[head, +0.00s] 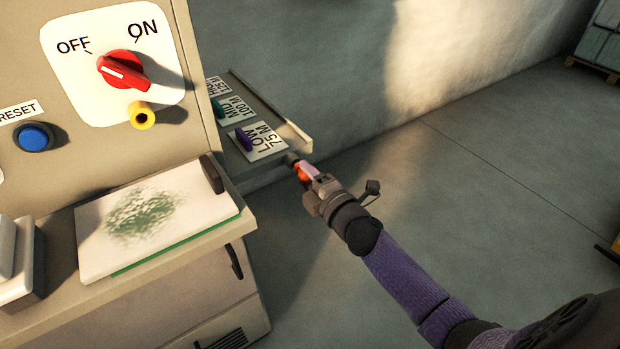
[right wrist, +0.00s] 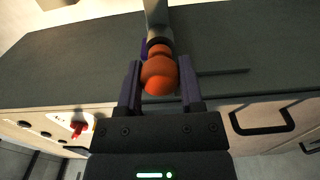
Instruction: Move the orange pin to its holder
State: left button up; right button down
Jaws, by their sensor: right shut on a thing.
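My right gripper (head: 312,180) is shut on the orange pin (head: 302,172), just off the front right corner of the side ledge. I cannot tell whether the shaft touches the ledge. A yellow, hollow-looking round fitting (head: 143,115) sticks out of the panel below the red switch; I cannot tell whether it is the holder. My left gripper is not in view.
The side ledge (head: 297,134) carries HIGH, MID and LOW labels and a purple tab (head: 244,139). The cabinet has a red OFF/ON switch (head: 122,70) and a blue RESET button (head: 33,137). A white board with green specks (head: 170,180) lies in front. The floor at right is mostly clear.

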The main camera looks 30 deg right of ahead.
jog(key=shift+w, duration=0.3)
jog(key=shift+c, duration=0.8)
grip_release()
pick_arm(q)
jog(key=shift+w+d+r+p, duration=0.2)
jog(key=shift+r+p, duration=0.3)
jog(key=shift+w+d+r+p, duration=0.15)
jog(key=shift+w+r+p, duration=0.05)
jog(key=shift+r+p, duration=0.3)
pick_arm(e)
jog(key=s, duration=0.9)
jog(key=shift+s+d, duration=0.4)
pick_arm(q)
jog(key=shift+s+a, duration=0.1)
pick_arm(e)
jog(key=shift+f, duration=0.1)
